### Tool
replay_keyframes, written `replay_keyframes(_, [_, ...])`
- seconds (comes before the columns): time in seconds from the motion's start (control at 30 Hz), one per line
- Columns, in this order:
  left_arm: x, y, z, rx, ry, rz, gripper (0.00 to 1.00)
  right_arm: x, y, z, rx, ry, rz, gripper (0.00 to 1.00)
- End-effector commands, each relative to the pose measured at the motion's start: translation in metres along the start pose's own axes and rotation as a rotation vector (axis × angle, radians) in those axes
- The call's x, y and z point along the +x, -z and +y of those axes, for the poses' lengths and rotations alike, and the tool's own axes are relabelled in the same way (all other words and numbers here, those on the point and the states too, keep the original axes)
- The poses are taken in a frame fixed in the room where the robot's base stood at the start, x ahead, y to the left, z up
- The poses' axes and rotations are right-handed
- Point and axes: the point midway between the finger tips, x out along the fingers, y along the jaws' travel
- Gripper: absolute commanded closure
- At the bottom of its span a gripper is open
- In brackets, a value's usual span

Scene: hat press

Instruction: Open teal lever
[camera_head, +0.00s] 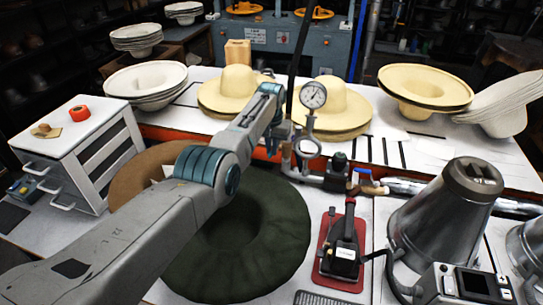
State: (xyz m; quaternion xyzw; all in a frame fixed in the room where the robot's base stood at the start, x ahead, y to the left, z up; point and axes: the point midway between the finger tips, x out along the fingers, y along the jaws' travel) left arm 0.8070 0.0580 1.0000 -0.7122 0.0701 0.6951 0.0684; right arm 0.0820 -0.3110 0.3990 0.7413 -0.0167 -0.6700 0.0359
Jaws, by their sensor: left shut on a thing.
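My left arm comes in from the lower left and its wrist bends down beside the pressure gauge (313,96). My left gripper (276,138) is small and partly hidden behind its own wrist, at the left end of the pipe fittings. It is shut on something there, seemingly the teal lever. The teal lever itself cannot be made out clearly behind the wrist. My right gripper is not in view.
A dark green felt hat (260,250) lies under my arm. A red-based device (341,250) stands right of it, and a metal steam vessel (440,220) farther right. Straw hats (236,85) line the white table behind. A white drawer cabinet (85,140) stands at left.

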Motion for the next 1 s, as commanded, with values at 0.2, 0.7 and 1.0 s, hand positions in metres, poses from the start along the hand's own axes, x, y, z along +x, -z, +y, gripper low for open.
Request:
replay_keyframes(0.2, [-0.001, 0.000, 0.000, 0.000, -0.001, -0.004, 1.00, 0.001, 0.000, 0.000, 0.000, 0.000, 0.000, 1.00])
replay_keyframes(0.7, [-0.001, 0.000, 0.000, 0.000, 0.000, -0.003, 0.69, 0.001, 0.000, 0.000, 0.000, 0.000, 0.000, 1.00])
replay_keyframes(1.0, [-0.031, 0.000, 0.000, 0.000, 0.000, 0.000, 0.69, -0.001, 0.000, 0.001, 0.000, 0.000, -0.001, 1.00])
